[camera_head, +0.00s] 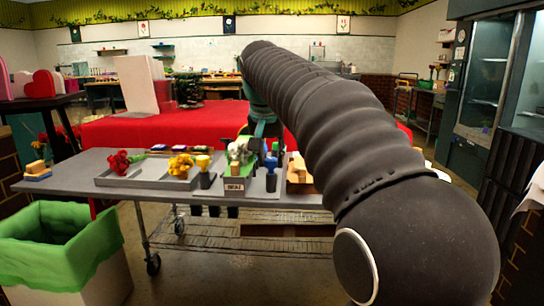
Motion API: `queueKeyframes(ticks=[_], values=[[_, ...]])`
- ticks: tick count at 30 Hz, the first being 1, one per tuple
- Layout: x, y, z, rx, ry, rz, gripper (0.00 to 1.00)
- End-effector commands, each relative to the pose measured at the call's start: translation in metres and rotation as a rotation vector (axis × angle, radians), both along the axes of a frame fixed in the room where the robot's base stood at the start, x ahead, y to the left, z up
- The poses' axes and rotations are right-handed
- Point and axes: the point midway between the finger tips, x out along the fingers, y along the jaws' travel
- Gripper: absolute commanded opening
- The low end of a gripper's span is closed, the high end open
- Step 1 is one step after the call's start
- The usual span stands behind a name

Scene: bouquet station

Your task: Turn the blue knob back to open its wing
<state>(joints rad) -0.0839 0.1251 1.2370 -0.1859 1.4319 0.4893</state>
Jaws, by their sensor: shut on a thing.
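My black ribbed arm reaches across the right half of the head view to the grey table. My gripper (265,146) is at its far end, small and partly hidden behind the arm. It is shut on the blue knob (271,163), which stands on a grey post at the table's middle. The fingers' exact hold is too small to see. A green fixture with a whitish piece (240,153) stands just left of the knob, with a small lettered sign (234,185) in front. I cannot tell how far the wing is turned.
A yellow-topped post (203,163) stands left of the fixture. A grey tray (140,181) holds red and yellow flowers. Wooden blocks (298,174) sit right of the knob. A green-lined bin (60,245) is at front left. A red counter (160,130) is behind.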

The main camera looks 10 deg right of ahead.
Motion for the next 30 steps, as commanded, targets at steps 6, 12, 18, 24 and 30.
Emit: queueKeyframes(ticks=[6, 12, 18, 24, 30], values=[[0.0012, 0.0020, -0.0006, -0.001, 0.002, -0.204, 0.00], [0.0020, 0.0026, -0.0008, 0.000, 0.002, -0.384, 0.00], [0.0025, 0.0026, -0.0009, 0.000, 0.002, -0.532, 0.00], [0.0028, 0.0030, -0.0006, 0.001, 0.001, -0.633, 0.00], [0.0029, 0.0029, -0.0007, 0.000, 0.002, -0.687, 0.00]])
